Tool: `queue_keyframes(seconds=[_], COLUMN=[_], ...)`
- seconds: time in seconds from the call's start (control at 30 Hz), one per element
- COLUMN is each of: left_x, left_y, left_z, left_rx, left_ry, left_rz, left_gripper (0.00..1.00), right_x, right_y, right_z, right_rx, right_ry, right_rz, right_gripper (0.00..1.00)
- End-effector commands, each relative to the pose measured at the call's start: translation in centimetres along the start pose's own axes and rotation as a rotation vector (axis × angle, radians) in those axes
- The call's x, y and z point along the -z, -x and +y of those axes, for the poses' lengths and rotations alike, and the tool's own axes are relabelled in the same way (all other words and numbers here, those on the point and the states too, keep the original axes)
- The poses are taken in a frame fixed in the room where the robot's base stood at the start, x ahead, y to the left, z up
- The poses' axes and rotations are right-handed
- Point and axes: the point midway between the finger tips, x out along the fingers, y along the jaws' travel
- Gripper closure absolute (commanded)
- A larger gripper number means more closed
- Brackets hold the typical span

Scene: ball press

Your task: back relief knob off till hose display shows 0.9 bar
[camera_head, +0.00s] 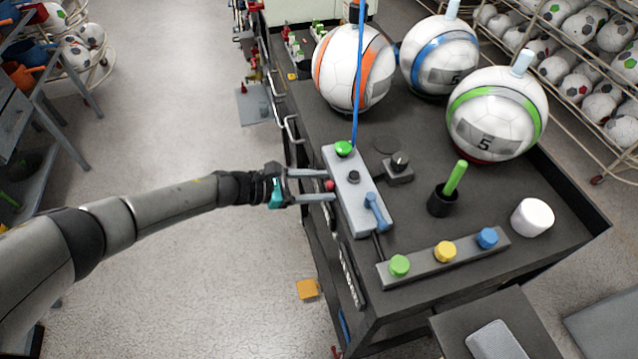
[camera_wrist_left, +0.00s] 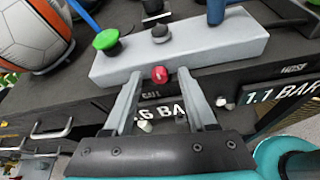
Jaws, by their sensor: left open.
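A small red knob (camera_head: 328,185) sits on the near side of the grey valve block (camera_head: 351,186); it also shows in the left wrist view (camera_wrist_left: 160,74). I take it as the relief knob, but no label on it is readable. My left gripper (camera_wrist_left: 158,80) is open, with one fingertip on each side of the red knob. Whether the fingers touch it, I cannot tell. In the left wrist view the hose display (camera_wrist_left: 285,92) reads 1.1 BAR. Another display (camera_wrist_left: 160,112) is partly hidden behind my fingers; ".6 BAR" shows. My right gripper is not in view.
The block carries a green knob (camera_head: 344,148), a dark knob (camera_head: 353,176) and a blue lever (camera_head: 378,211). A blue hose (camera_head: 357,80) rises by the green knob. Balls (camera_head: 497,118) stand on the dark bench behind. A bar with three coloured buttons (camera_head: 446,259) lies in front.

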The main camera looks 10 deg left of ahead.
Motion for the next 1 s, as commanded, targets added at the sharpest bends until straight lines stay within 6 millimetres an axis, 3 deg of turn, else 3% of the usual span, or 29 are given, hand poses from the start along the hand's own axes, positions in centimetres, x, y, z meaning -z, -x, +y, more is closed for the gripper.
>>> queue_keyframes(seconds=[0.07, 0.57, 1.0], left_x=[-0.01, 0.01, 0.06], left_y=[0.02, 0.05, 0.02], left_z=[0.00, 0.00, 0.07], left_rx=[0.000, 0.000, 0.010], left_ry=[0.000, 0.000, 0.021], left_rz=[0.000, 0.000, -0.002], left_gripper=[0.44, 1.00, 1.00], right_x=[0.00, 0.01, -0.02], right_y=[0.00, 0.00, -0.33], right_z=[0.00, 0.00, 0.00], right_rx=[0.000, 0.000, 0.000], right_ry=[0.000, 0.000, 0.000], right_rz=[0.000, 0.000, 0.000], right_gripper=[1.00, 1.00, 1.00])
